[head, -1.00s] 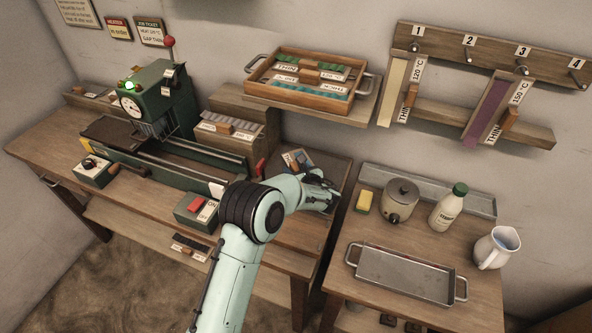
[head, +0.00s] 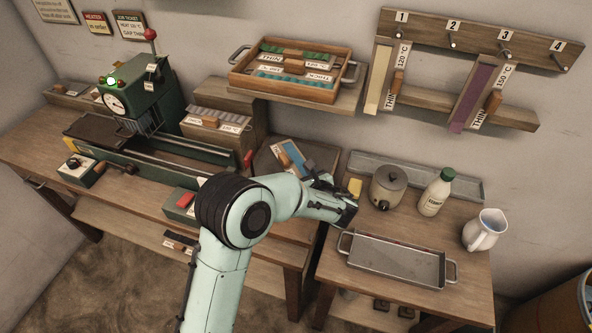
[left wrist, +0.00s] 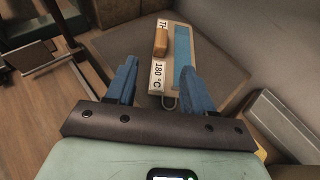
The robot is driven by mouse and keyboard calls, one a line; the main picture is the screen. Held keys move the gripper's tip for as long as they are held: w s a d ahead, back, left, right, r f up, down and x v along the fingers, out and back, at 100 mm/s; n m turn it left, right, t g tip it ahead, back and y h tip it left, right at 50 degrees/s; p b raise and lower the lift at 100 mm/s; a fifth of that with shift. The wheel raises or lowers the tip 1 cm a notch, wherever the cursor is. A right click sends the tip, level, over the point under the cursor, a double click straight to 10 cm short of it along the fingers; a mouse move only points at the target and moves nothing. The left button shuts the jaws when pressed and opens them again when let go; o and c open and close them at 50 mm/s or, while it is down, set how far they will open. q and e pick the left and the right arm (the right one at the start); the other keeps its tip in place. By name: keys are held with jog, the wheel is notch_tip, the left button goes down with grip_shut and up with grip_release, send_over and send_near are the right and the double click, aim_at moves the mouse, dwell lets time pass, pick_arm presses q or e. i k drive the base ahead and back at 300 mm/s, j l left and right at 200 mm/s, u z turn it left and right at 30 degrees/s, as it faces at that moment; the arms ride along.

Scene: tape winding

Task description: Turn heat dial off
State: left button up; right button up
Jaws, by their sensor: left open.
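A small box with a black dial on a pale face (head: 73,164) sits on the workbench's left front; I take it to be the heat dial, but its setting is too small to read. A round gauge (head: 115,103) and a lit green lamp show on the green machine (head: 146,95). My left gripper (head: 322,182) is well to the right of the dial, near the bench's right end. In the left wrist view its blue fingers (left wrist: 158,88) are apart with nothing between them. A "180 °C" card with a blue strip (left wrist: 182,58) lies beyond them. My right gripper is not in view.
A red-topped switch box (head: 183,203) stands at the bench's front edge. On the right table are a yellow sponge (head: 355,188), a pot (head: 388,186), a bottle (head: 435,193), a jug (head: 484,231) and a metal tray (head: 395,264). A wooden tray (head: 290,88) sits on the shelf above.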

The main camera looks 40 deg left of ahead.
aim_at(73, 163)
jog(key=k, duration=1)
